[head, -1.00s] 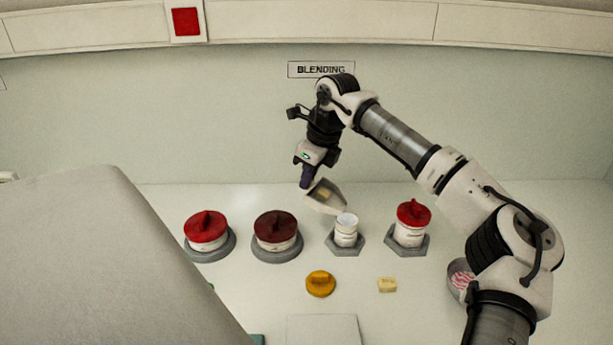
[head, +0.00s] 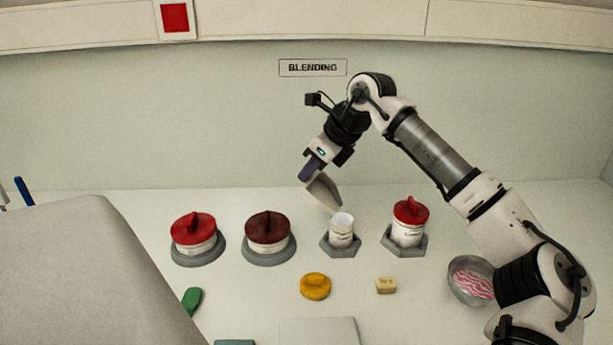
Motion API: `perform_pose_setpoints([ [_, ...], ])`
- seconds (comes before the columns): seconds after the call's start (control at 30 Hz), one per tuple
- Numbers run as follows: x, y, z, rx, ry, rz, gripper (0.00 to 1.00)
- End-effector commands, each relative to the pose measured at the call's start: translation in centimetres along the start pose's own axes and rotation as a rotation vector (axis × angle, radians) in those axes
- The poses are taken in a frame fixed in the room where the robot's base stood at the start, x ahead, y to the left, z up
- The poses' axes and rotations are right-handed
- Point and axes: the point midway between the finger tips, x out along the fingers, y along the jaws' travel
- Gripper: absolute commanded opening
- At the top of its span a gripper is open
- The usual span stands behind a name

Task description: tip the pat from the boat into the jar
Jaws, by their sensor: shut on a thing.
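My gripper (head: 311,172) is shut on the beige boat (head: 323,193) at its upper left end. The boat is steeply tilted, with its lower right tip just above and to the left of the open jar. The white jar (head: 341,236) stands upright and lidless in a grey hexagonal holder (head: 341,250). I cannot see the pat; the boat's inside is turned out of view, and the picture is too small to tell what is in the jar.
Dark red-lidded (head: 267,231) and red-lidded (head: 194,233) jars stand left, another red-lidded jar (head: 408,226) right. In front lie a yellow lid (head: 315,286) and a pale yellow block (head: 386,286). A bowl (head: 464,290) of pink-striped contents is right.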

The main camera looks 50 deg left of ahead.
Motion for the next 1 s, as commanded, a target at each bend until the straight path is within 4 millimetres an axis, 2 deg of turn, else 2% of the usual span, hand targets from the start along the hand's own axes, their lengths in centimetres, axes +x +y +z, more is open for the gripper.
perform_pose_setpoints([
  [1.0, -3.1, 0.0, -2.0, 0.0, -0.359, -0.001, 0.0],
])
